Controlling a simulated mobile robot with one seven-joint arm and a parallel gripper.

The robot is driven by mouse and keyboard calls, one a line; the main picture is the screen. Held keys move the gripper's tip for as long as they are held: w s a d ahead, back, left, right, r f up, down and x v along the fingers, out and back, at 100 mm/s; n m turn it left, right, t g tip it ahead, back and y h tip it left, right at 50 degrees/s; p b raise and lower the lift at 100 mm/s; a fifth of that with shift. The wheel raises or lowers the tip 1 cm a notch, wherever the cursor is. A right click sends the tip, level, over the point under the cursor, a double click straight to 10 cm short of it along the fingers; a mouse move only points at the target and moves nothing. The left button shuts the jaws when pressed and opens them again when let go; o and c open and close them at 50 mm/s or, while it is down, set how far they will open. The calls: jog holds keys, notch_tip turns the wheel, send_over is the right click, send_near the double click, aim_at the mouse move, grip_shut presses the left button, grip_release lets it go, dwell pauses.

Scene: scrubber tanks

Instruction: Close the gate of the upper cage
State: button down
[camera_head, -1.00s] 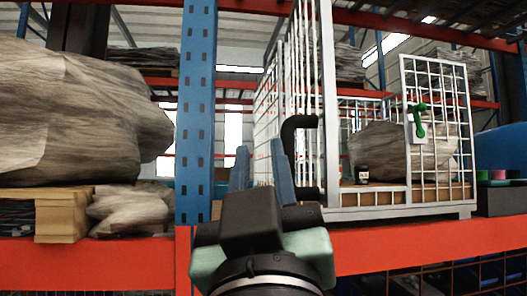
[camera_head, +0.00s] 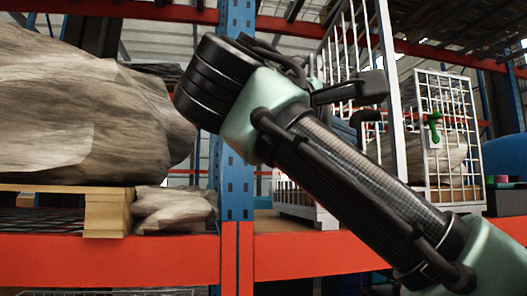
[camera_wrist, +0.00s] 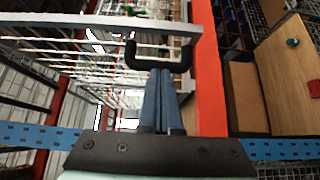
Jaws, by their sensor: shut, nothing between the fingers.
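The upper cage (camera_head: 478,140) is a white wire-mesh cage on the orange rack beam. Its white barred gate (camera_head: 394,100) is seen nearly edge-on and appears to stand open. A black U-shaped handle (camera_wrist: 130,55) is on the gate, and a green latch (camera_head: 434,128) is on the mesh panel to the right. In the wrist view my gripper (camera_wrist: 160,72) has its blue fingers together and empty, with the tips at the handle's opening, beside the gate bar. Whether they touch it I cannot tell. In the head view my arm hides much of the gate and gripper.
A blue rack upright (camera_head: 237,195) stands left of the cage. Wrapped bales (camera_head: 80,110) on a wooden pallet (camera_head: 108,212) fill the left bay. The orange beam (camera_head: 310,257) runs below the cage. A blue rounded object (camera_head: 505,155) is at the far right.

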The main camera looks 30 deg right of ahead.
jog(key=p+x, duration=0.6)
jog(key=x, duration=0.4)
jog(key=shift+d, duration=0.2)
jog(key=shift+s, duration=0.2)
